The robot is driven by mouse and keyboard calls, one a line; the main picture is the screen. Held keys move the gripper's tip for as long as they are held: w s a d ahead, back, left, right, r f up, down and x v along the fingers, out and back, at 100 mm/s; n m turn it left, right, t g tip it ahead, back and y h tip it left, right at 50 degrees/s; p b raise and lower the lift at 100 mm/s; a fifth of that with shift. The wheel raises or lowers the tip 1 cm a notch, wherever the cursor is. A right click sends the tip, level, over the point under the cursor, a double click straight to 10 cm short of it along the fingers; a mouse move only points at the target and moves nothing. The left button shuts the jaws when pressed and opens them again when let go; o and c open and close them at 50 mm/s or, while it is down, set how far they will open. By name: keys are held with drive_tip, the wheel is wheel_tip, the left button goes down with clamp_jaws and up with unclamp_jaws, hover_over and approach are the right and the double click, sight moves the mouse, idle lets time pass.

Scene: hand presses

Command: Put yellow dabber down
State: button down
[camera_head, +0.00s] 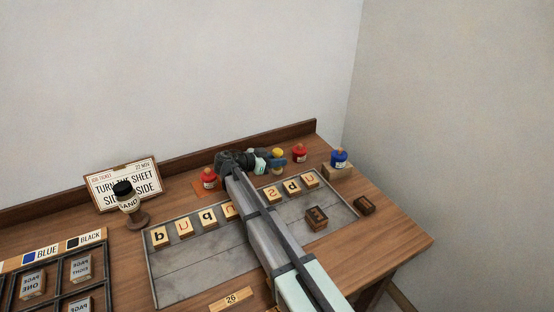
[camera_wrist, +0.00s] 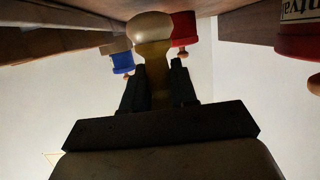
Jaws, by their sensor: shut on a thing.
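The yellow dabber (camera_head: 277,154) is near the back edge of the wooden table, between two red dabbers. My gripper (camera_head: 272,161) reaches it from the left and is shut on it. In the wrist view the dabber's pale rounded end (camera_wrist: 152,27) shows beyond the two dark fingers of my gripper (camera_wrist: 158,72), with its yellow part between them. Its lower part is partly hidden by the gripper in the head view. I cannot tell whether it touches the table.
A red dabber (camera_head: 299,153) stands close on the right, and another red one (camera_head: 208,179) on the left. A blue dabber (camera_head: 339,158) is by a wooden block (camera_head: 337,173). The metal tray (camera_head: 190,275) holds letter tiles. A ticket sign (camera_head: 105,186) stands at left.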

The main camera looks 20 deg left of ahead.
drive_tip(key=shift+f, duration=0.35)
drive_tip(key=c, duration=0.9)
unclamp_jaws()
drive_tip(key=shift+f, duration=0.1)
drive_tip(key=shift+r, duration=0.5)
drive_tip(key=v, duration=1.2)
drive_tip(key=shift+r, duration=0.2)
